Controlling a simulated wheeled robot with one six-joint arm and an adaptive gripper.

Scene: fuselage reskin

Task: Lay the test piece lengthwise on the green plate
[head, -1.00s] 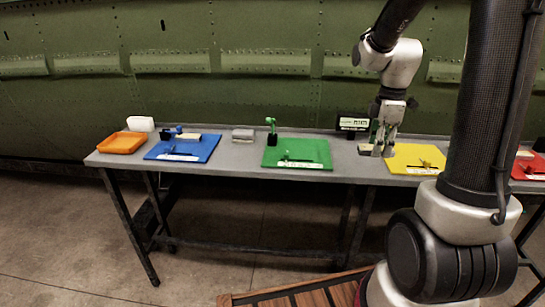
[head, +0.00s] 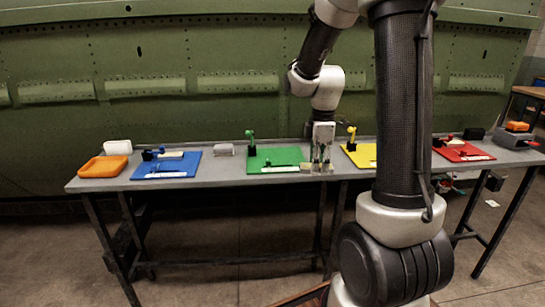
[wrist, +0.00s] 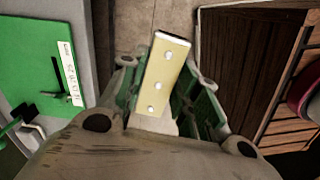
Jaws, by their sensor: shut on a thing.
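The test piece (wrist: 163,75) is a pale yellow bar with three holes, seen in the wrist view between my fingers. My gripper (head: 320,166) is shut on it, and the bar sticks out beyond the fingers. In the head view its pale end (head: 306,167) shows just left of the fingers. The green plate (head: 270,156) lies flat on the table, with my gripper at its right edge. In the wrist view the plate (wrist: 30,45) is at the left, apart from the bar, with a white label and a small green clamp on it.
The grey table (head: 226,172) also holds a blue plate (head: 182,165), a yellow plate (head: 362,155), a red plate (head: 463,152) and an orange tray (head: 103,167). A black and green upright fixture (head: 252,145) stands at the green plate's back left corner. A grey block (head: 223,149) sits left of it.

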